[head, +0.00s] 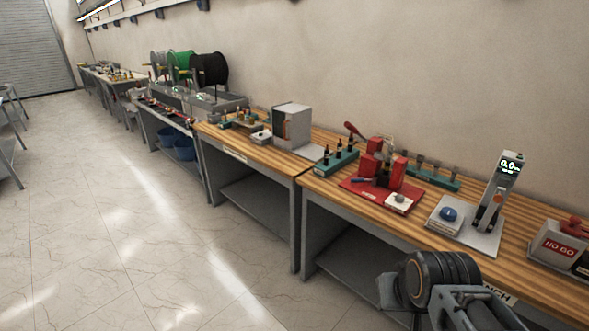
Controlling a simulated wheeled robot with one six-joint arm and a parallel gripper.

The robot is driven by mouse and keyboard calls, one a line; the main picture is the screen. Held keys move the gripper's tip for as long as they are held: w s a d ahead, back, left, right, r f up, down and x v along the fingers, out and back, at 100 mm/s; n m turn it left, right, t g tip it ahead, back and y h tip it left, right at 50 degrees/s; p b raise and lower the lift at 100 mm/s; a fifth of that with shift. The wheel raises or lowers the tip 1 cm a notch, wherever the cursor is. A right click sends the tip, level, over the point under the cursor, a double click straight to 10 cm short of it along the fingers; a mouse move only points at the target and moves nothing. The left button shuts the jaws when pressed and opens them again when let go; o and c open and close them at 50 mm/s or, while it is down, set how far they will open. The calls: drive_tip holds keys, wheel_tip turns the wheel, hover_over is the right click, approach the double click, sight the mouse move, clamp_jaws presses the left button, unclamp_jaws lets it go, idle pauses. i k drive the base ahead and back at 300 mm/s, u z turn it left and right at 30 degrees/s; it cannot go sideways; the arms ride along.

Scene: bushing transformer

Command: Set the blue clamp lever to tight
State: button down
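The blue clamp lever (361,180) is a small dark blue handle low on the left of a red fixture (350,190) on the wooden bench. The fixture has upright red blocks (398,172) and a red-tipped handle (354,130) above them. The lever looks roughly level and points left, but it is too small to tell its setting. My arm (440,280) shows at the lower right, in front of the bench and well short of the fixture. My gripper's fingers do not show.
Right of the fixture stand a blue knob (448,214) on a grey base and a gauge reading 0.0 (510,163). A NO GO box (558,246) is at far right. Teal racks (336,159) flank the fixture. The floor (130,220) at left is clear.

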sight(374, 179)
drive_tip(key=u, duration=0.6)
drive_tip(key=i, duration=2.6)
drive_tip(key=z, duration=0.6)
